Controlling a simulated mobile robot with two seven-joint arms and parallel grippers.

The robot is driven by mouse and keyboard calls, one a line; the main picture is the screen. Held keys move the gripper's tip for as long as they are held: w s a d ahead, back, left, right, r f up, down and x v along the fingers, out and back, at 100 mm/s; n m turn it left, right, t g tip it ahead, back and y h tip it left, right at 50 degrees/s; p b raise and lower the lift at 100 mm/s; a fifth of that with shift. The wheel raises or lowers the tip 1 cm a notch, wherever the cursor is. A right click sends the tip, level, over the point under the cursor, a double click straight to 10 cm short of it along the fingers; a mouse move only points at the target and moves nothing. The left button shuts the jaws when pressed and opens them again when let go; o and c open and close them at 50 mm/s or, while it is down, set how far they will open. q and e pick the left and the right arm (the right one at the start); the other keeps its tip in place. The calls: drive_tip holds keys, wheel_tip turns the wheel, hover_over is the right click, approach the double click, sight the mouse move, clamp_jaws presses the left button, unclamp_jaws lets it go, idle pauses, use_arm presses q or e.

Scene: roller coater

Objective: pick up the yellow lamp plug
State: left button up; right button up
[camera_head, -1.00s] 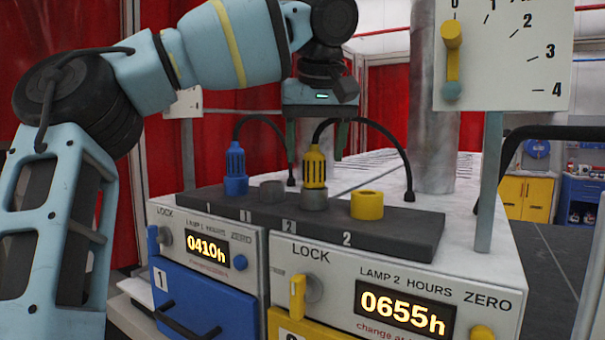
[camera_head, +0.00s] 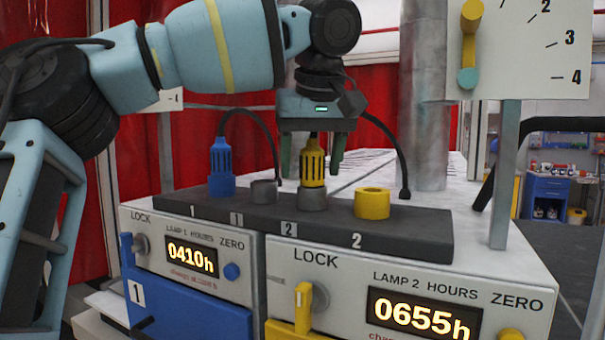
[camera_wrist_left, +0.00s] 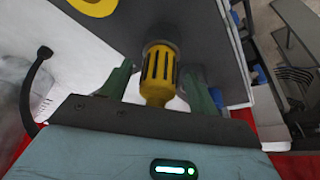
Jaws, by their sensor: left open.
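The yellow lamp plug (camera_head: 313,165) stands upright in a grey socket (camera_head: 313,197) on the dark socket block. My left gripper (camera_head: 312,165) is above it, pointing down, with its green fingers apart on either side of the plug. In the left wrist view, the yellow plug (camera_wrist_left: 158,78) shows between the two green fingers of my left gripper (camera_wrist_left: 157,88), with a gap visible at each side. The gripper body hides the plug's top and part of its cable in the head view. My right gripper is not in view.
The blue plug (camera_head: 221,165) stands left of the yellow one, beside an empty grey socket (camera_head: 264,191). A yellow socket (camera_head: 372,203) is on the right of the dark block (camera_head: 420,230). Black cables arch behind the plugs. A dial panel (camera_head: 520,50) rises at the right.

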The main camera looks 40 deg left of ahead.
use_arm(q)
drive_tip(key=shift+d, duration=0.1)
drive_tip(key=shift+w, duration=0.1)
drive_tip(key=shift+c, duration=0.9)
drive_tip(key=c, duration=0.9)
drive_tip(key=shift+r, duration=0.1)
